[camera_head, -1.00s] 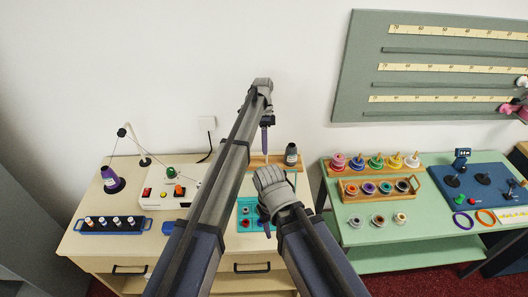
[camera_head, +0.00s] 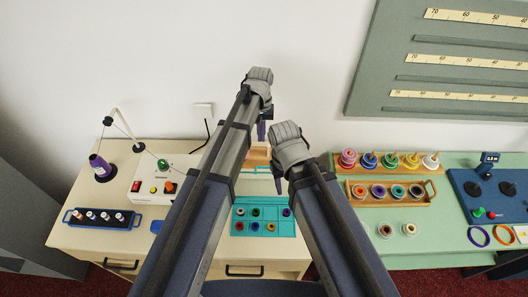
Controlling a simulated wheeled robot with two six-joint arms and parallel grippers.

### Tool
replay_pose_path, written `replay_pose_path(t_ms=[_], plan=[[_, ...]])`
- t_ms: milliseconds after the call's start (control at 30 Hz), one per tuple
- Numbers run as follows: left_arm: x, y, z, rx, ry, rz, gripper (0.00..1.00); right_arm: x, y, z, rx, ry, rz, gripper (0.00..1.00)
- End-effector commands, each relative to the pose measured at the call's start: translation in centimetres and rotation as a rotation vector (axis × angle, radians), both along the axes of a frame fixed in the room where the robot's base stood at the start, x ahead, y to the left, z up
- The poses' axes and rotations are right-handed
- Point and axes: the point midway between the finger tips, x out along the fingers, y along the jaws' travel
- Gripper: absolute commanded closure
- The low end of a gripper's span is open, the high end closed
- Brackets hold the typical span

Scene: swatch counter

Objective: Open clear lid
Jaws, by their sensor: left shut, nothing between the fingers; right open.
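A teal compartment box (camera_head: 235,213) with several coloured bobbins in two rows sits on the cream counter, between my forearms. Pale teal-edged lines show behind it, partly covered by my arms; I cannot tell for sure how its clear lid stands. My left gripper (camera_head: 262,131) is shut and empty, pointing down above the back of the counter, beyond the box. My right gripper (camera_head: 278,186) is lower and nearer, open and empty, above the back part of the box. Its fingers overlap in this view, so the gap is hard to see.
Left on the counter are a purple thread cone (camera_head: 101,168), a white button box (camera_head: 150,190) and a blue rack (camera_head: 103,218) of small spools. The green table (camera_head: 400,250) at right holds wooden spool racks (camera_head: 390,191) and a blue control panel (camera_head: 500,197).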

Motion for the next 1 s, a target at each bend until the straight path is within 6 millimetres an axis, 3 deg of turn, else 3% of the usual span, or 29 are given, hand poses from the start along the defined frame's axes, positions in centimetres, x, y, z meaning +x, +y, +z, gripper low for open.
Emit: replay_pose_path(t_ms=[367,1000], plan=[[-0.1,0.0,-1.4,0.0,0.0,0.001,1.0,0.0,0.0,-1.4,-0.001,0.0,0.002,0.5],[-0.9,-0.1,-9.3,0.0,0.0,0.0,1.0,0.0,0.0,-9.3,-0.002,0.0,0.009,0.5]])
